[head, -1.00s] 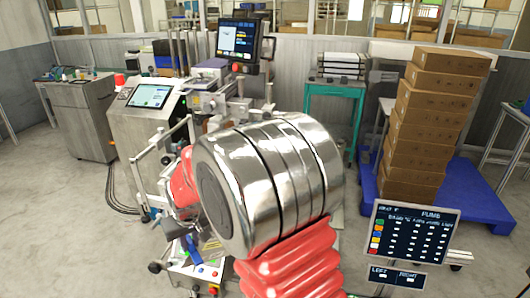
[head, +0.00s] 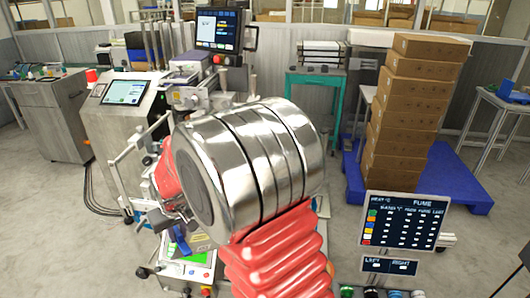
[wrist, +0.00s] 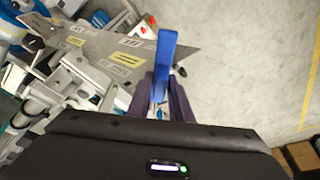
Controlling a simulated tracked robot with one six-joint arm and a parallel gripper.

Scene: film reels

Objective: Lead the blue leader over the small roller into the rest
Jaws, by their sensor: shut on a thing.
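In the wrist view, my gripper (wrist: 160,98) is shut on the blue leader (wrist: 165,55), a flat blue strip standing up between the dark fingertips. Its free end extends past the tips, over a grey plate and bare floor. In the head view, a small blue piece (head: 181,240) shows low beside the machine, probably the same leader. My own arm hides the gripper there. I cannot pick out the small roller or the rest with certainty.
A grey plate with yellow labels (wrist: 112,52) and metal brackets (wrist: 80,80) lie close left of the gripper. In the head view, the machine (head: 130,130) stands behind my arm. Stacked boxes (head: 405,120) stand on a blue pallet (head: 440,185).

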